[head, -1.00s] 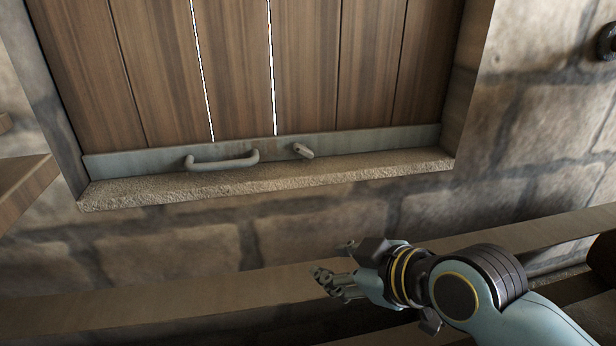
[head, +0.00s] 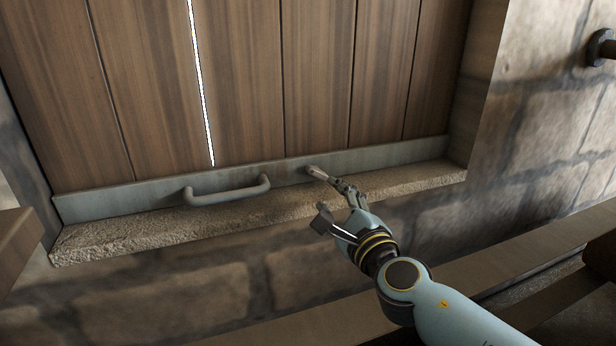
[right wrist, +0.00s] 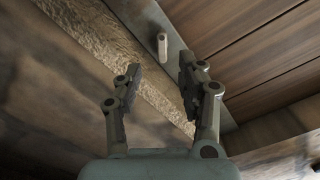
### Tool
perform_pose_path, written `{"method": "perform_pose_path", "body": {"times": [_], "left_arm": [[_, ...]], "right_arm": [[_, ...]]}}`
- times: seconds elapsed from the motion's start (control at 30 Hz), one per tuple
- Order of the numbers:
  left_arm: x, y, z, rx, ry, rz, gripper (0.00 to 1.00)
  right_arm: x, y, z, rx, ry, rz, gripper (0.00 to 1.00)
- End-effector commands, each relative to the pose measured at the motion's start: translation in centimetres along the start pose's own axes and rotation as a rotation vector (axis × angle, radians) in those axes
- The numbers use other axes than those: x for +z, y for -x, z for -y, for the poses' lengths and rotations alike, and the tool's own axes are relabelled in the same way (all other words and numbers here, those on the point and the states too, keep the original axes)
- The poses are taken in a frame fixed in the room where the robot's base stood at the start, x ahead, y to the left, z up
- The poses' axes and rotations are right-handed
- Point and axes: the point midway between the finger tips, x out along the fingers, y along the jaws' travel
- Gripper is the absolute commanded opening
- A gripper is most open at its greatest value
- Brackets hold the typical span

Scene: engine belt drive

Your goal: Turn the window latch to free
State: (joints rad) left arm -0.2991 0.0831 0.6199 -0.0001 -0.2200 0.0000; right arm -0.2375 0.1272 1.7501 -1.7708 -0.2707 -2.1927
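The window latch (head: 316,172) is a small pale peg on the grey metal strip along the bottom of the wooden shutter. It also shows in the right wrist view (right wrist: 162,46), just beyond the gap between my fingertips. My right gripper (head: 334,194) is at the sill, close to the latch. In the right wrist view its two fingers (right wrist: 160,72) are spread apart with nothing between them. Whether a finger touches the latch I cannot tell. My left gripper is not in view.
A grey bar handle (head: 228,190) sits on the same strip, left of the latch. The rough stone sill (head: 150,232) juts out below the strip. A dark knob (head: 602,48) sticks out of the stone wall at the right. A wooden beam (head: 500,262) runs below the sill.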

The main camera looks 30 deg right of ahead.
Motion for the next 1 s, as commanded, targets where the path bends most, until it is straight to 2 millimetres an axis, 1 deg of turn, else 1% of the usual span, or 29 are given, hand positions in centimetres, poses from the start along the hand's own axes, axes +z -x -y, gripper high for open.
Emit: {"method": "perform_pose_path", "body": {"times": [0.2, 0.3, 0.4, 0.5, 0.63, 0.87, 0.93, 1.0], "left_arm": [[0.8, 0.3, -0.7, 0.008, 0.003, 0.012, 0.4], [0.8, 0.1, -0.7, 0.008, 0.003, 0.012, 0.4], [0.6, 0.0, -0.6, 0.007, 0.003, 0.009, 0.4], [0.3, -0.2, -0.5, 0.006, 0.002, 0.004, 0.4], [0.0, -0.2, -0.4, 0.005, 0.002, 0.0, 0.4], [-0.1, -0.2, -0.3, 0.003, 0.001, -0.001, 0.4], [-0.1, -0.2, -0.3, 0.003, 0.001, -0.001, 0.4], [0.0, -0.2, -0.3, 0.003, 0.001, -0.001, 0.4]], "right_arm": [[0.1, -4.3, 0.2, -0.004, -0.002, 0.0, 0.39], [0.0, -6.3, 0.1, -0.003, -0.002, -0.001, 0.39], [0.0, -7.8, 0.1, -0.002, -0.003, -0.001, 0.39], [0.0, -8.9, 0.1, -0.001, -0.004, -0.001, 0.39], [0.0, -9.5, 0.1, -0.001, -0.005, -0.002, 0.39], [0.0, -9.5, 0.1, -0.001, -0.005, -0.002, 0.39], [0.0, -9.5, 0.1, -0.001, -0.005, -0.002, 0.33], [0.0, -9.5, 0.1, -0.001, -0.005, -0.002, 0.24]]}}
